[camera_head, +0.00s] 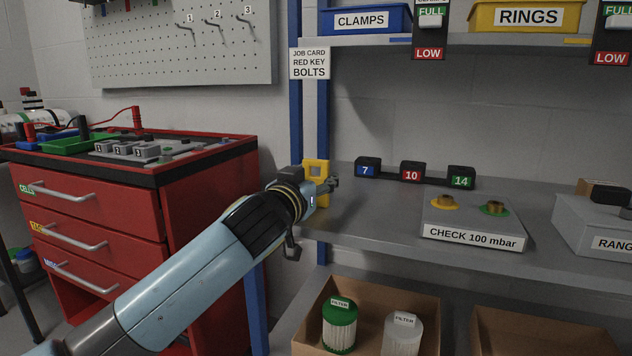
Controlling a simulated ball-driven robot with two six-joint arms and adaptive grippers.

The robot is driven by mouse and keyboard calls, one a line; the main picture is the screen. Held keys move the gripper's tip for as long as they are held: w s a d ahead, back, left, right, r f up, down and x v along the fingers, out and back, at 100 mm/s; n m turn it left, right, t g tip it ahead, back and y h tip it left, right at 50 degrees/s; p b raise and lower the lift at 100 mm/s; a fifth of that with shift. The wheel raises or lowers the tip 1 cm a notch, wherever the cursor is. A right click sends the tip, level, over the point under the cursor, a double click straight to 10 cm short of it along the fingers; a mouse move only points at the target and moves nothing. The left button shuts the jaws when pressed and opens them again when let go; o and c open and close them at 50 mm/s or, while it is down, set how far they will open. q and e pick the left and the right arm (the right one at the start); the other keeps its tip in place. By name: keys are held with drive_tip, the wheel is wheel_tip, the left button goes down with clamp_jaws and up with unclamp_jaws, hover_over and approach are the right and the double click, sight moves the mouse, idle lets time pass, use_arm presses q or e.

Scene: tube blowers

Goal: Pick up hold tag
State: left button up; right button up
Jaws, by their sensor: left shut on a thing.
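The hold tag (317,167) appears to be the yellow piece with a square opening in front of the blue shelf post. My left gripper (328,186) reaches in from the lower left and is shut on it. The gripper's fingers and wrist cover part of the tag, and any writing on it cannot be read. I cannot tell whether the tag touches the post. My right gripper is out of view.
The grey shelf (380,215) carries blocks marked 7, 10 and 14 and a CHECK 100 mbar box (472,220). A red drawer cabinet (100,210) stands at left. Below, a cardboard box (425,295) holds filters. The shelf's front left is clear.

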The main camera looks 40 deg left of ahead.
sight(316, 160)
use_arm(q)
drive_tip(key=shift+r, duration=0.45)
wheel_tip(316, 160, up, 4)
drive_tip(key=shift+p, duration=1.05)
drive_tip(key=s+d+r+m+g+h+p, duration=0.1)
drive_tip(key=s+d+r+m+h+p, duration=0.1)
drive_tip(key=s+d+m+h, duration=0.2)
drive_tip(key=s+d+r+m+h+p, duration=0.2)
drive_tip(key=s+d+r+m+h, duration=0.1)
drive_tip(key=s+d+h, duration=0.5)
drive_tip(key=s+d+m, duration=0.1)
drive_tip(key=s+d, duration=0.2)
drive_tip(key=shift+s+d+r+g+h+p, duration=0.2)
drive_tip(key=shift+s+r+g+h+p, duration=0.1)
drive_tip(key=shift+s+g+h, duration=0.1)
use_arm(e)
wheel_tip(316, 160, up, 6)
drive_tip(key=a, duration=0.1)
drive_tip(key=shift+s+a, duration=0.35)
use_arm(q)
drive_tip(key=shift+a, duration=0.15)
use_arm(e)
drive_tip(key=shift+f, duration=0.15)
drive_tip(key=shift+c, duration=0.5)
